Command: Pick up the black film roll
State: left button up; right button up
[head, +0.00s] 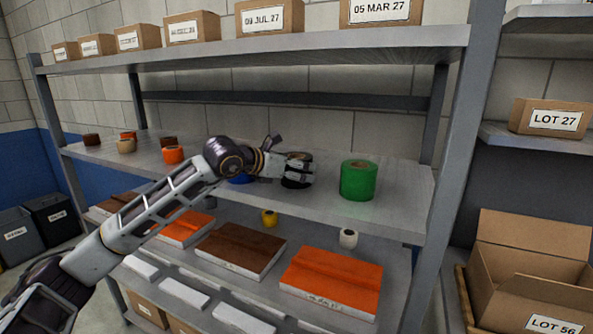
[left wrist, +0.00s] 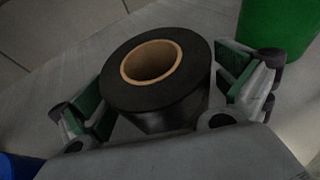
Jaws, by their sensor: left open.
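The black film roll (left wrist: 162,90) stands upright on the middle shelf, its brown cardboard core facing up in the left wrist view. In the head view the black film roll (head: 296,183) shows only in part, mostly hidden by my left gripper (head: 298,170). My left gripper (left wrist: 163,105) is open in the left wrist view, with one finger on each side of the roll. A gap shows at the left finger; the right finger is very close, and I cannot tell if it touches. My right gripper is in neither view.
A green roll (head: 358,180) stands close to the right of the black roll. A blue roll (head: 242,179) is partly hidden behind my left arm. An orange roll (head: 173,155) stands farther left. The upper shelf (head: 300,45) with dated boxes hangs above.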

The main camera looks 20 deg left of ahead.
pick_arm(q)
jog(key=shift+c, duration=0.6)
jog(key=c, duration=1)
jog(key=shift+c, duration=0.2)
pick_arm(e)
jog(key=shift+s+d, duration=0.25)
pick_arm(q)
jog(key=shift+r, duration=0.2)
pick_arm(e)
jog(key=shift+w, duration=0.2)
